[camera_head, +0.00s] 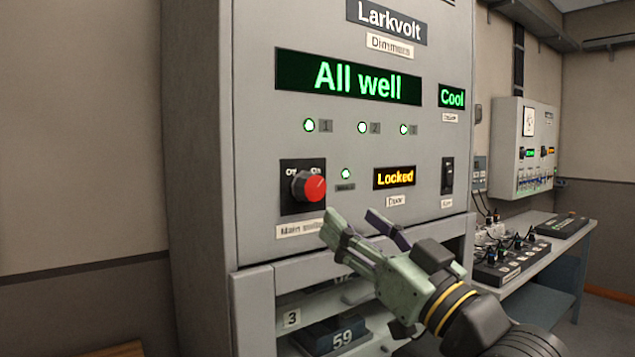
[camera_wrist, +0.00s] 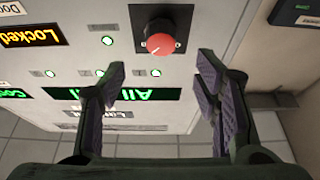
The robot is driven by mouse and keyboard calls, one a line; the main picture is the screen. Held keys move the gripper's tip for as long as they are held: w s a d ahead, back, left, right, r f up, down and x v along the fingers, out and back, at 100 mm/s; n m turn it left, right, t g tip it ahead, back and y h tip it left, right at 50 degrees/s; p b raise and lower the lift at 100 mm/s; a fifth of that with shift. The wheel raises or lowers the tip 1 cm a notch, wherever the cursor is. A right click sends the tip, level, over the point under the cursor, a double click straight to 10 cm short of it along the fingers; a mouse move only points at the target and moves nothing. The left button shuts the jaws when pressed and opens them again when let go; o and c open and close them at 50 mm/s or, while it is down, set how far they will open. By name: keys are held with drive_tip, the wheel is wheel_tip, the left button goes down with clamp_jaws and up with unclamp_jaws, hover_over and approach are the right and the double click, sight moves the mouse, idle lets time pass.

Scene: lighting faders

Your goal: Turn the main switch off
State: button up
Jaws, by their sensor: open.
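The main switch is a red rotary knob (camera_head: 309,186) on a black plate (camera_head: 288,205) marked Off at left and On at right. Its white pointer line aims up and right, toward On. A label below it is partly readable as main switch. My gripper (camera_head: 354,220) is open and empty, below and to the right of the knob in the head view and apart from it. In the wrist view, which shows the panel upside down, the knob (camera_wrist: 161,42) lies beyond and between the open fingers (camera_wrist: 163,76).
The grey Larkvolt cabinet shows a green All well display (camera_head: 348,78), a Cool display (camera_head: 451,97), an amber Locked display (camera_head: 394,177) and a black rocker switch (camera_head: 447,175). An open bay with numbered modules (camera_head: 330,337) is below. A bench (camera_head: 540,255) stands at right.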

sight(316, 189)
drive_tip(key=p+x, duration=0.3)
drive_tip(key=x, duration=0.6)
drive_tip(key=shift+s+r, duration=0.15)
drive_tip(key=shift+w+a+p, duration=0.25)
drive_tip(key=shift+w+p, duration=0.05)
drive_tip(key=shift+w, duration=0.15)
drive_tip(key=shift+c, duration=0.5)
drive_tip(key=c, duration=1)
